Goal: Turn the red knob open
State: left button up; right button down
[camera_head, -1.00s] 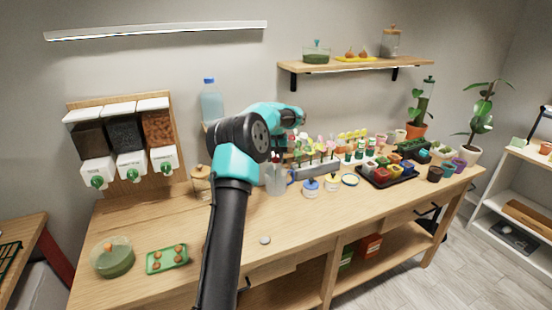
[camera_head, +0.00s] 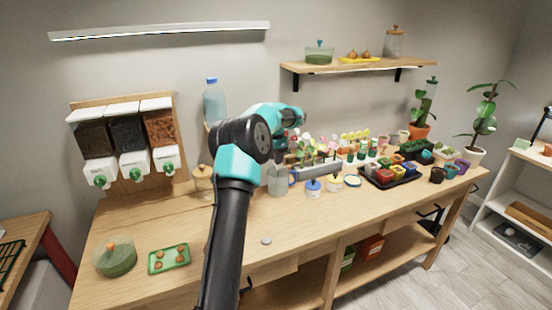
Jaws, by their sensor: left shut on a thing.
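No red knob shows in the head view; the place behind my arm is hidden. My left arm rises from the bottom centre and bends at the elbow. Its wrist reaches over the back of the bench, and my left gripper (camera_head: 284,145) is mostly hidden behind it. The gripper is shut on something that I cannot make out. A blue-capped bottle (camera_head: 214,103) stands by the wall on a wooden support, partly behind my elbow. A clear vessel (camera_head: 278,181) stands on the bench below the wrist. My right gripper is not in view.
Three wall dispensers with green knobs (camera_head: 135,174) hang at the left. A green bowl (camera_head: 114,260) and a green tray (camera_head: 154,268) lie on the bench front. Small pots and a black tray (camera_head: 404,181) crowd the right. The front middle is mostly clear.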

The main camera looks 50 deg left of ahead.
pick_arm(q)
jog(key=shift+m, duration=0.8)
jog(key=o, duration=0.9)
jog(key=shift+a, duration=0.1)
notch_tip(320, 180, up, 17)
jog(key=shift+r, duration=0.2)
dwell(0.5)
